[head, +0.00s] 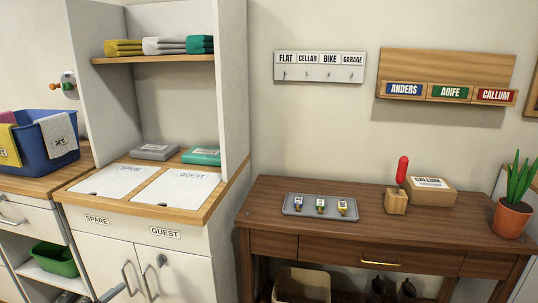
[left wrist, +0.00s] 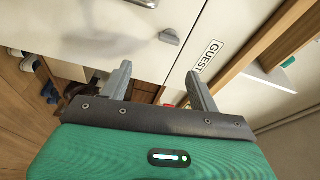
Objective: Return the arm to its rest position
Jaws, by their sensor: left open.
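My left gripper (left wrist: 160,82) shows in the left wrist view with its two grey fingers spread apart. I see nothing held between them. Behind the fingers is the white cabinet front with the GUEST label (left wrist: 208,57) and a grey door handle (left wrist: 170,37). The gripper appears apart from the cabinet, but the exact gap is hard to tell. In the head view a small grey-blue piece at the bottom edge in front of the cabinet may be part of my left arm; I cannot be sure. My right gripper is in neither view.
The white cabinet (head: 190,240) has SPARE and GUEST labels and folded towels (head: 158,46) on its shelf. A blue basket (head: 47,140) is at left. The brown table (head: 400,232) at right holds a grey tray (head: 331,212), a cardboard box (head: 432,193) and a potted plant (head: 511,218).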

